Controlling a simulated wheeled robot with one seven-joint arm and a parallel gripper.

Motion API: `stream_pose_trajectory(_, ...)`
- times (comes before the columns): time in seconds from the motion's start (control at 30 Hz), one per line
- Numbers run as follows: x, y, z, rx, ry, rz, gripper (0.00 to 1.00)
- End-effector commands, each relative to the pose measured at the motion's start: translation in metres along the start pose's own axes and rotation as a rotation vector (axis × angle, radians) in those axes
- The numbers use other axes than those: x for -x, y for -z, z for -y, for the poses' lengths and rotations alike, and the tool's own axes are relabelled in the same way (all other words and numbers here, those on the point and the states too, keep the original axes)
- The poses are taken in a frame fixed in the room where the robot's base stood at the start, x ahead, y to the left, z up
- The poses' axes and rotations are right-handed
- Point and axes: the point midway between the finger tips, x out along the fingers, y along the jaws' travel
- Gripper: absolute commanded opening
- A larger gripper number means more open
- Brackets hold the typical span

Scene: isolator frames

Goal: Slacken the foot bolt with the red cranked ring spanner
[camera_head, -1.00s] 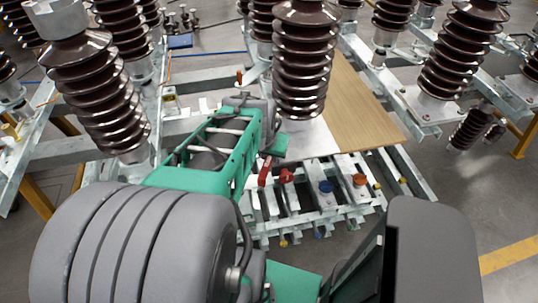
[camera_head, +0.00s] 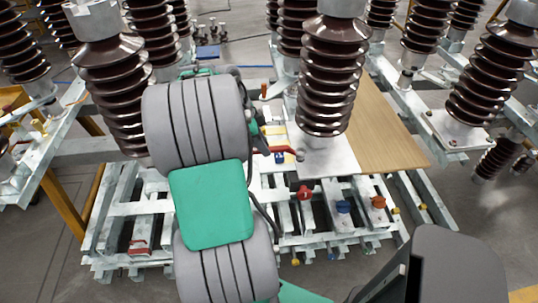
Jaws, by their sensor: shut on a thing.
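The red cranked ring spanner (camera_head: 284,150) shows just left of the foot of the central brown insulator. Its handle runs left toward my forearm, and its darker ring end lies at the edge of the pale metal plate (camera_head: 335,160). My gripper (camera_head: 261,149) is mostly hidden behind my grey and green arm. What shows of it is shut at the handle end of the spanner. The foot bolt cannot be made out at this size, so I cannot tell whether the ring is around it or beside it.
Brown ribbed insulators (camera_head: 330,85) stand close on both sides of my arm. A wooden board (camera_head: 382,130) lies to the right. Red (camera_head: 304,192), blue (camera_head: 343,207) and orange (camera_head: 378,202) capped pieces sit on the front rails. A red piece (camera_head: 139,247) lies at the lower left.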

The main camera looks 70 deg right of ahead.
Motion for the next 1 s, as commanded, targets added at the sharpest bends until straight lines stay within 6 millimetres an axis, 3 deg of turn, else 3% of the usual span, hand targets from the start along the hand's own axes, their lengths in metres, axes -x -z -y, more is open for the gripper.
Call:
stream_pose_trajectory(0.37, 0.042, 0.018, 0.0, -0.003, -0.001, -0.006, 0.0)
stream_pose_trajectory(0.83, -0.002, 0.0, 0.0, -0.001, -0.001, -0.006, 0.0)
stream_pose_trajectory(1.0, 0.001, 0.001, 0.0, -0.002, 0.0, -0.006, 0.0)
